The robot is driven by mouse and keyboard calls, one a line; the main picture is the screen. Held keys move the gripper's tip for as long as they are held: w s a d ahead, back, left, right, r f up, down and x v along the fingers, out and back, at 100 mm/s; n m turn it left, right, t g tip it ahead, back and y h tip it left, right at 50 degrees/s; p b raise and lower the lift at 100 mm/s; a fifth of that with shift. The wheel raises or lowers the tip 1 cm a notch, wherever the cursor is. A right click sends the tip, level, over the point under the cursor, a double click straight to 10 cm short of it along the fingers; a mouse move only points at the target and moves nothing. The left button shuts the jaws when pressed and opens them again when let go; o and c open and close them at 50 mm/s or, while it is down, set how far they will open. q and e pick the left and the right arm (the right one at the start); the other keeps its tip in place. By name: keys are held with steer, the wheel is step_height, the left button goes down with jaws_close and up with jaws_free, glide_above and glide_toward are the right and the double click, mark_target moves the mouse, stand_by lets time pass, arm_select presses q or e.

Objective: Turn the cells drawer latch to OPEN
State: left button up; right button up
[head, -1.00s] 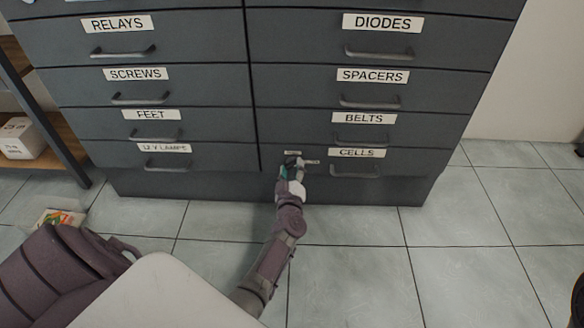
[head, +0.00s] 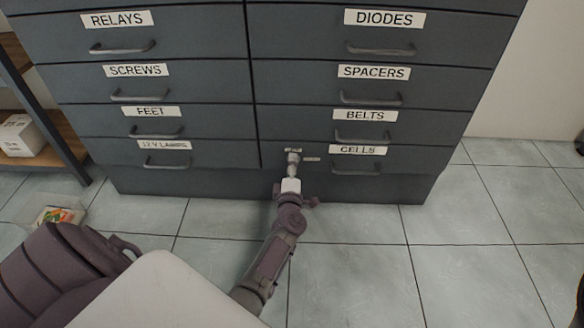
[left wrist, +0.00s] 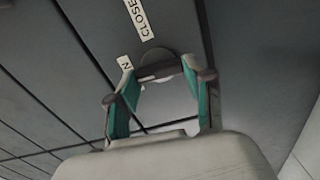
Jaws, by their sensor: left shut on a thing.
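The CELLS drawer (head: 400,160) is at the bottom right of the dark cabinet and looks shut. Its latch, a dark round knob with a bar across it, shows in the left wrist view (left wrist: 160,68). My left gripper (head: 293,162) is at the drawer's left end, its teal-padded fingers on either side of the latch bar and shut on it. A CLOSED label (left wrist: 139,18) lies beyond the knob in the left wrist view. A second label (left wrist: 124,62), mostly hidden with an N showing, is by the left finger. My right gripper is out of view.
The BELTS drawer (head: 420,125) is above and the 12 V LAMPS drawer (head: 200,157) is to the left, both with protruding handles. A clear bin (head: 47,218) with coloured items is on the floor at left. A shelf (head: 45,140) stands at far left. Tiled floor is open at right.

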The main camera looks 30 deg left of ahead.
arm_select(q)
steer(key=shift+n, duration=0.6)
steer(key=o, duration=1.2)
steer(key=shift+c, duration=0.2)
steer(key=shift+m, duration=0.3)
